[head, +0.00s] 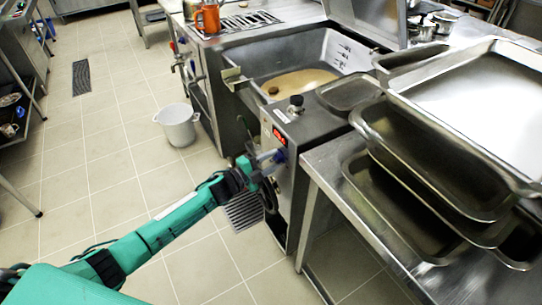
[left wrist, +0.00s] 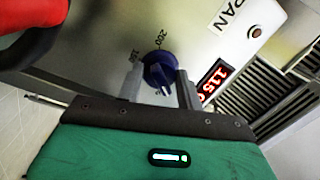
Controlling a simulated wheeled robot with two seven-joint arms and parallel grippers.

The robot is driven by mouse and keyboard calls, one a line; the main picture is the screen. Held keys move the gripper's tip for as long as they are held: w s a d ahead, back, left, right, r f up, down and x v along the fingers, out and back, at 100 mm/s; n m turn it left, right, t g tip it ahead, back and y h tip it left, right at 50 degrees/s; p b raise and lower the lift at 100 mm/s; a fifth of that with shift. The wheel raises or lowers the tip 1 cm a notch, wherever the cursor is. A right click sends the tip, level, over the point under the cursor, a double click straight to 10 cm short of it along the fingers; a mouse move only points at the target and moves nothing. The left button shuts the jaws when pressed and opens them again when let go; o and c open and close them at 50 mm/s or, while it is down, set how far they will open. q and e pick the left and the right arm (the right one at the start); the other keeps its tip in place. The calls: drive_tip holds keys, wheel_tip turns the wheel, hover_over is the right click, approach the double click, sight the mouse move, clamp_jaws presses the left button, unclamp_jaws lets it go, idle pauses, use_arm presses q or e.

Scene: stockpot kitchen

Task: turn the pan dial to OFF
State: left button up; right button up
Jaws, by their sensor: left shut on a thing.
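The pan dial (left wrist: 158,70) is a dark blue round knob on the steel control panel, with a raised grip bar and numbers such as 200 around it. In the head view the dial (head: 280,156) shows as a small blue spot at my left gripper's tip. My left gripper (head: 268,159) reaches in from the left and is shut on the dial; its two grey fingers (left wrist: 160,88) stand on either side of the knob in the left wrist view. An OFF mark cannot be made out. My right gripper is not in view.
The large pan (head: 330,60) holds tan liquid. Steel trays (head: 430,150) stack on the right counter.

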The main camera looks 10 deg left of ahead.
use_arm(q)
drive_tip(key=n+p, duration=0.2)
drive_tip(key=n, duration=0.1)
drive_tip(key=shift+r+n+y, duration=0.15)
drive_tip(key=shift+n+y, duration=0.15)
drive_tip(key=shift+n, duration=0.1)
drive_tip(key=shift+n+p, duration=1.1)
drive_tip(key=shift+n, duration=0.8)
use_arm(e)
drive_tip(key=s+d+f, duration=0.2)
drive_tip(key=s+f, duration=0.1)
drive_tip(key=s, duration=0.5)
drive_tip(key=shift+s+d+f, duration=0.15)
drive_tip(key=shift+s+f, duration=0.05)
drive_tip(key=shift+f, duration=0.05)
use_arm(q)
drive_tip(key=o, duration=1)
drive_tip(key=b+v, duration=0.1)
drive_tip(key=v, duration=1.2)
drive_tip(key=shift+s+a, duration=0.3)
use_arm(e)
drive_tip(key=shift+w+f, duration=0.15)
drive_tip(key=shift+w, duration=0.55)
